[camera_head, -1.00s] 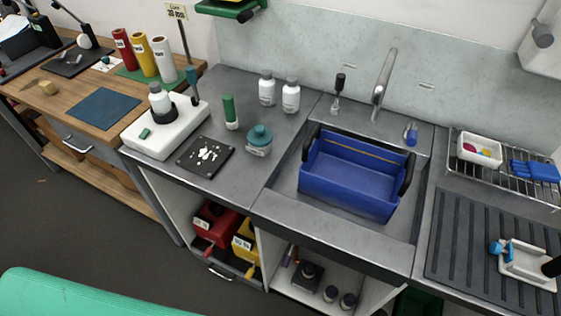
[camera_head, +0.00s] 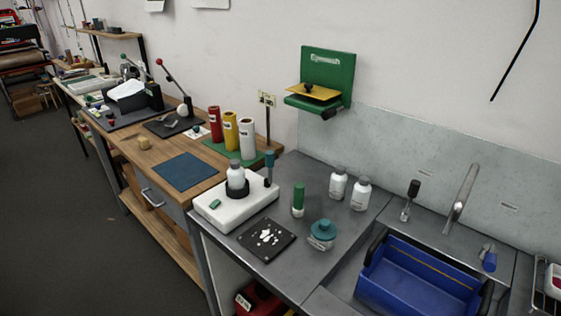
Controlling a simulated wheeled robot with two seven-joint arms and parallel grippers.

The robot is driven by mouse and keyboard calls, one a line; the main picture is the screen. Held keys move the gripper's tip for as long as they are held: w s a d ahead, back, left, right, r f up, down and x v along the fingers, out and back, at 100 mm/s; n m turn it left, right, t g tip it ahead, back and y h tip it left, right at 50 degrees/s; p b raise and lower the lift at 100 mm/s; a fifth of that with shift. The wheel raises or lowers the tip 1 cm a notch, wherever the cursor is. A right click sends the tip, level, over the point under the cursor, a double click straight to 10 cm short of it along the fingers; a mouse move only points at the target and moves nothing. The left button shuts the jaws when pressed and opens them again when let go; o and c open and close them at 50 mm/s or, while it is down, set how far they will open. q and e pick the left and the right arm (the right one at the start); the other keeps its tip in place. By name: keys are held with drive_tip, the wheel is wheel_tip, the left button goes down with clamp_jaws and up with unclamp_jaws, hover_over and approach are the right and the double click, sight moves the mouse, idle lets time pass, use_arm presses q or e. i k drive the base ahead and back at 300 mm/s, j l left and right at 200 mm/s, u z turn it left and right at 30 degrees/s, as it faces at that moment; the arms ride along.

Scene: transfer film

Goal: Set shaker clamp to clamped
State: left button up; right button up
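The shaker is a white block-shaped unit (camera_head: 238,212) on the left part of the grey counter. A white bottle with a grey cap (camera_head: 236,176) stands upright in a dark ring-like holder (camera_head: 237,190) on its top. A teal-topped upright lever (camera_head: 269,166) stands at its back right corner; it looks like the clamp handle, but I cannot tell its setting for sure. A small green piece (camera_head: 214,203) is on the shaker's front left. Neither of my grippers is in view.
A black plate with white pieces (camera_head: 267,238), a green cylinder (camera_head: 298,200) and a teal-lidded jar (camera_head: 322,235) stand near the shaker. Two white bottles (camera_head: 338,185) are behind. A blue basin (camera_head: 415,280) sits in the sink. The wooden bench (camera_head: 150,155) adjoins on the left.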

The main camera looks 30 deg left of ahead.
sight(269, 154)
drive_tip(key=j+z, duration=0.15)
drive_tip(key=j, duration=1.55)
